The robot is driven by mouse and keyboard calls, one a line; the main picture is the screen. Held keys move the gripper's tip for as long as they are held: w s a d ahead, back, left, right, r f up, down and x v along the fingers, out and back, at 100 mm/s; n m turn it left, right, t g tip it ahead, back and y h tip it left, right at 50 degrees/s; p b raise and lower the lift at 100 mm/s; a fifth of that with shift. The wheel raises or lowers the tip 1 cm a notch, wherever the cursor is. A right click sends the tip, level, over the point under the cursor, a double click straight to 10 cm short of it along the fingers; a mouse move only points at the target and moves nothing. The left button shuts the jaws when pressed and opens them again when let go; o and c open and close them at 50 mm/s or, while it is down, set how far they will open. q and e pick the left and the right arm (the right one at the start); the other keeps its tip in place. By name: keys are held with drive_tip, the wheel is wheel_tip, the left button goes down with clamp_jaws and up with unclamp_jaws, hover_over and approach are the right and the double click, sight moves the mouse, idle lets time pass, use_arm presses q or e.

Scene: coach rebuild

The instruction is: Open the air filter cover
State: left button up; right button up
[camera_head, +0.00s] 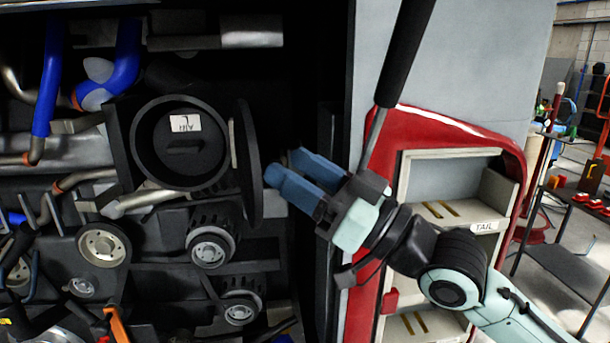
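The air filter housing (140,140) is a black round opening with a white label on a dark part inside it. The air filter cover (246,165) is a black disc swung out to the right of the opening, seen nearly edge-on. My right gripper (283,169) comes in from the right, with its two blue fingers apart and pointing left. Its fingertips are close to the cover's right side; I cannot tell whether they touch it. Nothing shows between the fingers. My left gripper is not in view.
Blue hoses (48,80) and metal pipes crowd the left. Pulleys (209,248) sit below the housing. A black strut (405,50) slants down near my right gripper. A red-framed lamp panel (450,135) is behind my arm. A tool table (575,210) stands at the far right.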

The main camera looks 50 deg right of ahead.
drive_tip(key=shift+o, duration=0.2)
drive_tip(key=shift+w+d, duration=0.2)
drive_tip(key=shift+w, duration=0.3)
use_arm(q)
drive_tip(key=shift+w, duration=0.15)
use_arm(e)
drive_tip(key=shift+s+f, duration=0.15)
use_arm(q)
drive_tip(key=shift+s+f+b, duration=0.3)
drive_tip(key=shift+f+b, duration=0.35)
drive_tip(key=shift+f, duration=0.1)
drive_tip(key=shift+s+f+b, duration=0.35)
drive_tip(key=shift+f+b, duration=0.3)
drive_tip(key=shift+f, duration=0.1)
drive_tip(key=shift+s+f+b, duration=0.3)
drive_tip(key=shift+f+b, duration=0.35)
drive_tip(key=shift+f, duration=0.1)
use_arm(e)
drive_tip(key=v, duration=1.3)
drive_tip(key=shift+s+a, duration=0.15)
drive_tip(key=shift+s, duration=0.1)
